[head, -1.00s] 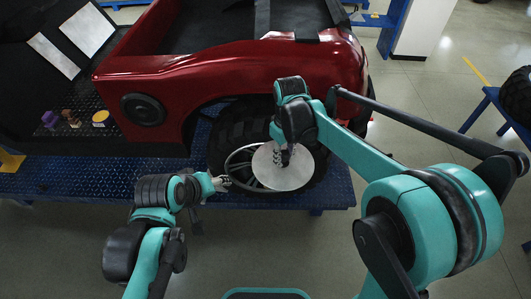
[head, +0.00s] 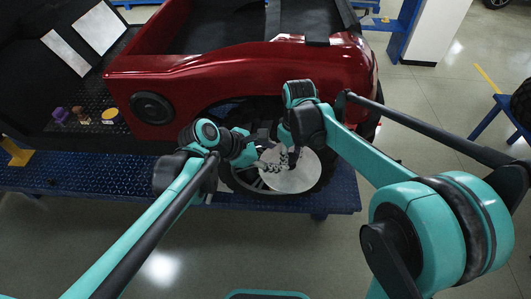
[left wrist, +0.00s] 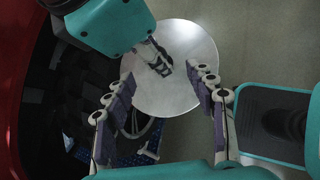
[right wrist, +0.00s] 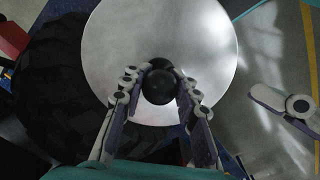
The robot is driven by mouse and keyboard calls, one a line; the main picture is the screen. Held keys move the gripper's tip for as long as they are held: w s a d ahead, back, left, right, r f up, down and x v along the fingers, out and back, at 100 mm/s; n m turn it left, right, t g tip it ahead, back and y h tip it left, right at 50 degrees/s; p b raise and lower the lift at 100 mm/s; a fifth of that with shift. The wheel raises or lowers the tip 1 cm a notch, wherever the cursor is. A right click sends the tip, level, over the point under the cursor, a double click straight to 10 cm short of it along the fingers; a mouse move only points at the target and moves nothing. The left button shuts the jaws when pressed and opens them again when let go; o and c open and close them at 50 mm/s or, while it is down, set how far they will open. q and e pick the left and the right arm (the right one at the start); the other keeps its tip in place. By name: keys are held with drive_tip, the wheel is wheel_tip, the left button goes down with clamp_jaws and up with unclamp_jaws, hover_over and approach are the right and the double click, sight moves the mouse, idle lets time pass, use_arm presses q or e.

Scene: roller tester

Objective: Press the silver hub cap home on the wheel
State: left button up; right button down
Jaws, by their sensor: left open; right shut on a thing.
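The silver hub cap (head: 292,176) is a plain round disc over the wheel (head: 246,180), off to the right of its rim centre. Part of the spoked rim shows at its left edge. My right gripper (right wrist: 158,72) is shut on the black knob (right wrist: 158,88) at the cap's middle. My left gripper (left wrist: 163,82) is open, its fingers spread towards the cap (left wrist: 195,42), with nothing between them that I can see held. In the head view my left gripper (head: 272,163) is close beside the right one (head: 291,158). I cannot tell whether the cap touches the wheel.
A red vehicle body (head: 240,68) stands above the wheel on a blue platform (head: 100,176). Small purple, brown and yellow items (head: 84,116) lie on a dark surface at the left. Blue stands (head: 490,115) are at the right. The floor in front is clear.

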sight(290, 160)
use_arm(q)
drive_tip(key=x, duration=0.8)
drive_tip(key=shift+w+d+f, duration=0.15)
drive_tip(key=shift+d+f, duration=0.05)
drive_tip(key=shift+f, duration=0.05)
clamp_jaws()
use_arm(e)
drive_tip(key=c, duration=1)
unclamp_jaws()
drive_tip(key=shift+w, duration=0.15)
drive_tip(key=shift+c, duration=0.2)
